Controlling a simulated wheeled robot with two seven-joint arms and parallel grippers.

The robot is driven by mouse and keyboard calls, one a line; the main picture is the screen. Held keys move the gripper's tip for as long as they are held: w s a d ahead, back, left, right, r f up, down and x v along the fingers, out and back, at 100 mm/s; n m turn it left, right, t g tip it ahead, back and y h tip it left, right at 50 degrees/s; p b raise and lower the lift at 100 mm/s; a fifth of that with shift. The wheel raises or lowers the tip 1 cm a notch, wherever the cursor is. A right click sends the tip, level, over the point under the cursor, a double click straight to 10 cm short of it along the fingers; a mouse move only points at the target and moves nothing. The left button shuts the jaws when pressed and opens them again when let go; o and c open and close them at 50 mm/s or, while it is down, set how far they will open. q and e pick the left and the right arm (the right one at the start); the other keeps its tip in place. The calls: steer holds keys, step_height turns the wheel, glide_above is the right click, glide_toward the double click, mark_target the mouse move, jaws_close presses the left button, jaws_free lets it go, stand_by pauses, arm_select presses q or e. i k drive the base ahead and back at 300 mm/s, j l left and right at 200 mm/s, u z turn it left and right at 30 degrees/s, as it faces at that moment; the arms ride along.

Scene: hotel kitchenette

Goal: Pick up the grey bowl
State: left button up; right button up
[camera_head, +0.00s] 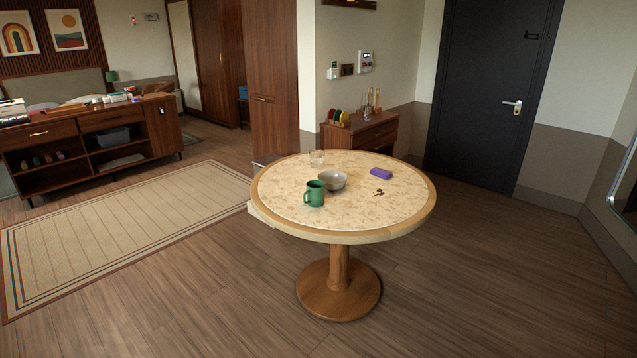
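The grey bowl (333,180) sits upright on the round table (395,213), left of the tabletop's middle. A green mug (314,194) stands just in front of it and to its left, close to its near left rim. A clear glass (317,159) stands behind the bowl, slightly to its left. Neither of my grippers shows in the head view.
A purple block-like item (381,174) and small dark bits (379,192) lie right of the bowl. The tabletop's front and right are clear. A pedestal base (339,290) stands below. Open floor surrounds the table; a striped rug (130,225) lies left.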

mark_target(334, 180)
steer(key=i+j+u, duration=0.3)
steer(key=i, duration=0.3)
steer(key=i+j+u, duration=0.3)
steer(key=i, duration=0.3)
steer(key=i+u, duration=0.3)
steer(key=i, duration=0.35)
steer(key=i+z, duration=0.1)
steer(key=i, duration=0.85)
steer(key=i+j, duration=0.15)
steer(key=i, duration=0.8)
steer(key=i+z, duration=0.35)
steer(key=z, duration=0.15)
steer(key=i+j+z, duration=0.2)
steer(key=z, duration=0.25)
steer(key=i+j+z, duration=0.3)
steer(key=z, duration=0.2)
steer(key=i+j+z, duration=0.25)
steer(key=j+z, duration=0.2)
